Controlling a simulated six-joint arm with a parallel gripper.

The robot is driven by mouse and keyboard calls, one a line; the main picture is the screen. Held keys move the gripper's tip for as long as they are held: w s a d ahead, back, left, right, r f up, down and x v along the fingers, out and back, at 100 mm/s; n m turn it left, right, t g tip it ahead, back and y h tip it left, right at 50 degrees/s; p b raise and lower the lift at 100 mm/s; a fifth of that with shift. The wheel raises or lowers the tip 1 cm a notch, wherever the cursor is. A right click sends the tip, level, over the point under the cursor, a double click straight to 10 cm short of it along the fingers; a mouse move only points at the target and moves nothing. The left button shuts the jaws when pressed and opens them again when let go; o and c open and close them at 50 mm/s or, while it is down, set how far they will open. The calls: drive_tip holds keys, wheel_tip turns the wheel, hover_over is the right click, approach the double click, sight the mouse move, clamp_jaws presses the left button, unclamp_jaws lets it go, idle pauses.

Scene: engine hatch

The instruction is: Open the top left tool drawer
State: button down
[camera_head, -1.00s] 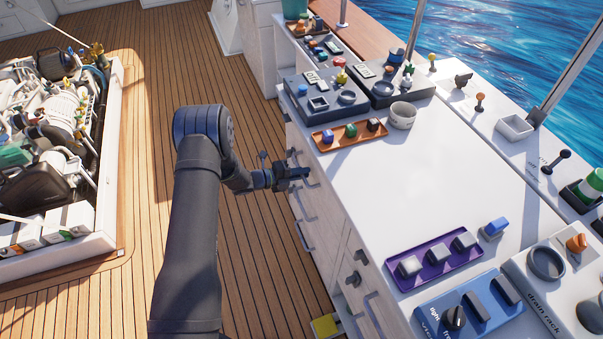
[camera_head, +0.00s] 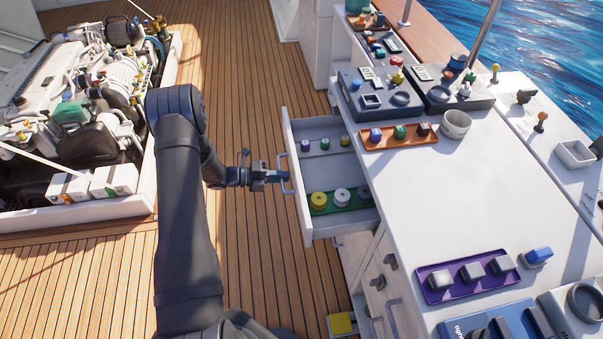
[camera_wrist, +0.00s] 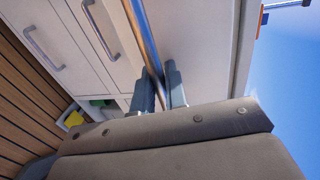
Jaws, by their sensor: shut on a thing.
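The top left tool drawer (camera_head: 295,170) stands pulled well out from the white cabinet, over the wooden deck. Inside it are small coloured pieces at the back and a green tray (camera_head: 329,205) with yellow, white and grey round pieces. My gripper (camera_head: 284,177) is shut on the drawer's handle (camera_head: 291,186) at the drawer's outer face. In the wrist view my gripper's two fingers (camera_wrist: 160,88) stand on either side of a bar, with the cabinet front beyond; the exact contact is hard to see.
The white counter (camera_head: 440,190) carries an orange tray (camera_head: 398,136), a white bowl (camera_head: 455,124) and a purple tray (camera_head: 466,276). Other drawers below are closed. An open engine hatch (camera_head: 90,205) lies at the left. Deck between is clear.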

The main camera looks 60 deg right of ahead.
drive_tip(key=shift+f+v, duration=0.25)
drive_tip(key=shift+v, duration=0.9)
drive_tip(key=shift+f+v, duration=0.25)
drive_tip(key=shift+v, duration=0.9)
drive_tip(key=shift+w, duration=0.1)
drive_tip(key=c, duration=1.5)
unclamp_jaws()
drive_tip(key=shift+c, duration=0.2)
drive_tip(key=v, duration=1.7)
drive_tip(key=shift+a, duration=0.25)
drive_tip(key=shift+w, duration=0.1)
drive_tip(key=x, duration=1.7)
drive_tip(key=shift+d, duration=0.25)
